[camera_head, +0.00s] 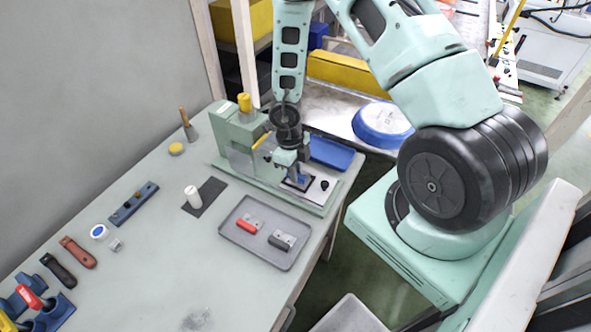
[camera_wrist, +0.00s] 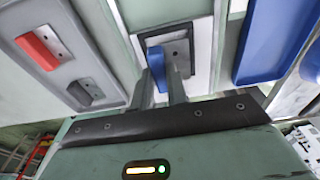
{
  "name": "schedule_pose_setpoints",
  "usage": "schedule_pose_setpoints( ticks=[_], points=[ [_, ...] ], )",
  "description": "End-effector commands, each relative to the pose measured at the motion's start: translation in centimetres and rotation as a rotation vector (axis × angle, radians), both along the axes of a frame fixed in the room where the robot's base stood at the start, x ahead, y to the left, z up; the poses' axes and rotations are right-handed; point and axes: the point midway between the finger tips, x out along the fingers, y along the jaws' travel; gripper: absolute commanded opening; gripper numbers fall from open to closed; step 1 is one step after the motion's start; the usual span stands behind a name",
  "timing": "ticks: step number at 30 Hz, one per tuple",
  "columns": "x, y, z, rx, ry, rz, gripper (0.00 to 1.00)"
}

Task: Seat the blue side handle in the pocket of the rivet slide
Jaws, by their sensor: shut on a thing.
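My gripper (camera_head: 297,178) points down over the rivet slide (camera_head: 316,193) at the front of the green press. In the wrist view my gripper's two fingers (camera_wrist: 168,88) are shut on the blue side handle (camera_wrist: 156,60). The handle's blue grip stands out beyond the fingertips, beside a grey plate with small holes (camera_wrist: 178,50). This plate lies within the dark-edged pocket area on the pale slide (camera_wrist: 203,52). The fingers hide the handle's lower part, so I cannot tell whether it is fully down in the pocket. In the head view the handle is mostly hidden by my gripper.
A grey tray (camera_head: 236,242) holds a red handle (camera_head: 247,226) and a black handle (camera_head: 281,241). A blue tray (camera_head: 331,153) lies right of the press. The green press body (camera_head: 235,130) rises behind my gripper. A black knob (camera_head: 325,184) stands on the slide.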

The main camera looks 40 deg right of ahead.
Motion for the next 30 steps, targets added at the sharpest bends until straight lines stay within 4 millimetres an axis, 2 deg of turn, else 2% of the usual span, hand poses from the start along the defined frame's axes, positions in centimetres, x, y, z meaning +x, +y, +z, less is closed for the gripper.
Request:
schedule_pose_setpoints(
  ticks=[30],
  points=[
    [0.01, -0.01, -0.56, 0.000, 0.000, 0.000, 0.00]
  ],
)
